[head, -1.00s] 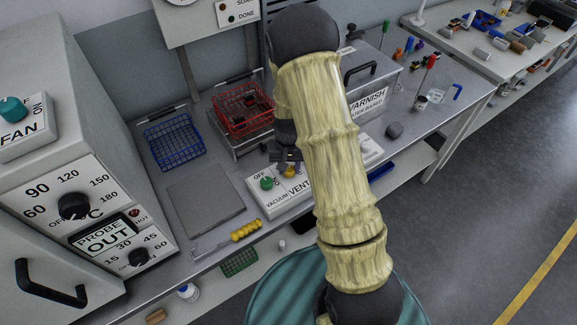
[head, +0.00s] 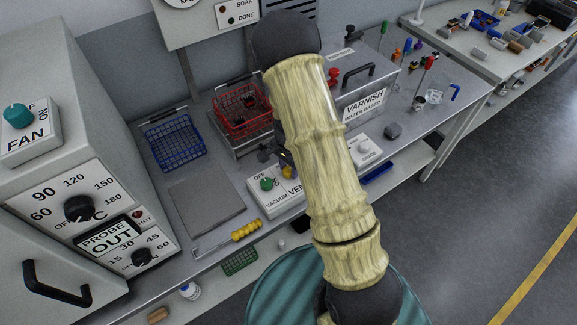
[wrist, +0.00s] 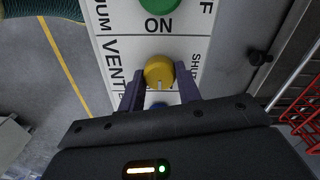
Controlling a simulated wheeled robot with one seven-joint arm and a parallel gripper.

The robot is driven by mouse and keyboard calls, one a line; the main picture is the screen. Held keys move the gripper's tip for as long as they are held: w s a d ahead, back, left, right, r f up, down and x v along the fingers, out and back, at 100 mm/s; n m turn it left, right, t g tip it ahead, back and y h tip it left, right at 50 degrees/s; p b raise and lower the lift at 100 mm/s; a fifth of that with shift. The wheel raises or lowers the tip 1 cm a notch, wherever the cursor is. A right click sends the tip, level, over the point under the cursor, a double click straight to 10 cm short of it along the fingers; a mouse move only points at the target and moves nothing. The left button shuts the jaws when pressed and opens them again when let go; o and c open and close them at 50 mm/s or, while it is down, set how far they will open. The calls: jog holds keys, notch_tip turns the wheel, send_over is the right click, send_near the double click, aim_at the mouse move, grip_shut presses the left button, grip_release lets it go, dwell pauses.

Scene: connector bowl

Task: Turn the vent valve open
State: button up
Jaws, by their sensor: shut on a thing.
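The vent valve is a yellow round knob (wrist: 158,68) on a white panel (wrist: 110,12) lettered VENT, with SHUT printed beside it. A pale mark shows on the knob's lower side in the wrist view. My gripper (wrist: 160,77) is shut on the knob, with one dark finger on each side. In the head view the yellow knob (head: 286,173) is partly covered by my arm, and the fingers are mostly hidden. A green knob (wrist: 158,4) marked ON sits above it in the wrist view. A blue part (wrist: 158,105) shows below, mostly hidden by my gripper.
A red wire basket (head: 240,112) and a blue one (head: 175,143) stand behind. A grey plate (head: 206,205) and a yellow-handled tool (head: 245,231) lie left of the panel. The varnish tank (head: 362,100) stands behind right. The oven (head: 60,150) is at the left.

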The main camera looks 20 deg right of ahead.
aim_at(289, 169)
dwell(0.5)
jog(key=o, duration=1)
jog(key=shift+c, duration=0.2)
notch_tip(289, 169, up, 18)
jog(key=shift+f+b, duration=0.25)
jog(key=shift+b, duration=0.15)
jog(key=s+r+n+t, duration=0.2)
jog(key=s+n, duration=0.9)
jog(key=s, duration=0.3)
jog(key=shift+s+a+n+t, duration=0.15)
jog(key=shift+s+n+t, duration=0.15)
